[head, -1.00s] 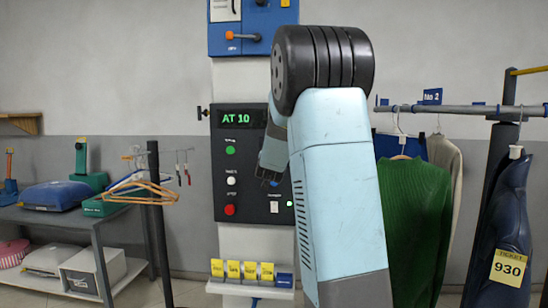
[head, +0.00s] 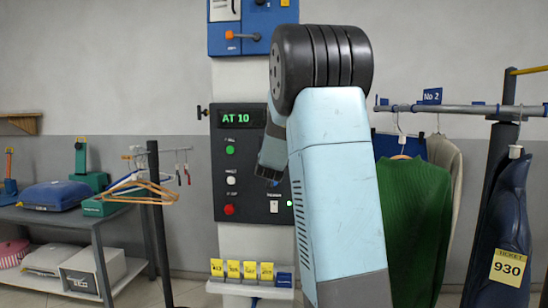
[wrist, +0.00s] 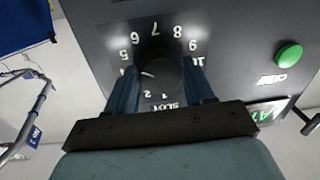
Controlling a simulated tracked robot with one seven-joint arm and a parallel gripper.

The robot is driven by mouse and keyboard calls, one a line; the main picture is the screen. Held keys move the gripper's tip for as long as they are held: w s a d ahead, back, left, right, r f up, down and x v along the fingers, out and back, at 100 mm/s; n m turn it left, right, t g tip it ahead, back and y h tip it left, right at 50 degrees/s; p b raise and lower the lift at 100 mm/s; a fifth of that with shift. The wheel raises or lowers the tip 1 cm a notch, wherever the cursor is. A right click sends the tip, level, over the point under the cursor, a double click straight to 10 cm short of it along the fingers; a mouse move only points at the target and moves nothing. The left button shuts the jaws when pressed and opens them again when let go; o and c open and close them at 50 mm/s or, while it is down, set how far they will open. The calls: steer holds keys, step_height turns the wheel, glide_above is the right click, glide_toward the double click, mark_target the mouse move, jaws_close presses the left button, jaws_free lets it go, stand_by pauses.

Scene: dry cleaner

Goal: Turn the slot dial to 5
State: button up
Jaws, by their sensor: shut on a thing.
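The slot dial (wrist: 160,68) is a round black knob on the dark control panel, ringed by white numbers, in the wrist view. A short pale mark on its left side points toward about the 4; the exact reading is hard to tell. My gripper (wrist: 163,84) is shut on the dial, with one blue finger on each side of it. In the head view my arm hides the dial, and the wrist shows only partly in front of the panel (head: 224,180). The green display (head: 237,118) reads AT 10.
Green (head: 230,150), white and red buttons line the panel's left side. Yellow tickets (head: 233,269) stand on a ledge below. A rail with a green sweater (head: 415,205) and a blue garment bag is at the right, and hangers (head: 140,185) and a shelf are at the left.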

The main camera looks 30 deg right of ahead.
steer(key=o, duration=1)
steer(key=shift+o, duration=0.2)
steer(key=v, duration=1.4)
steer(key=shift+f, duration=0.15)
steer(key=shift+w, duration=0.1)
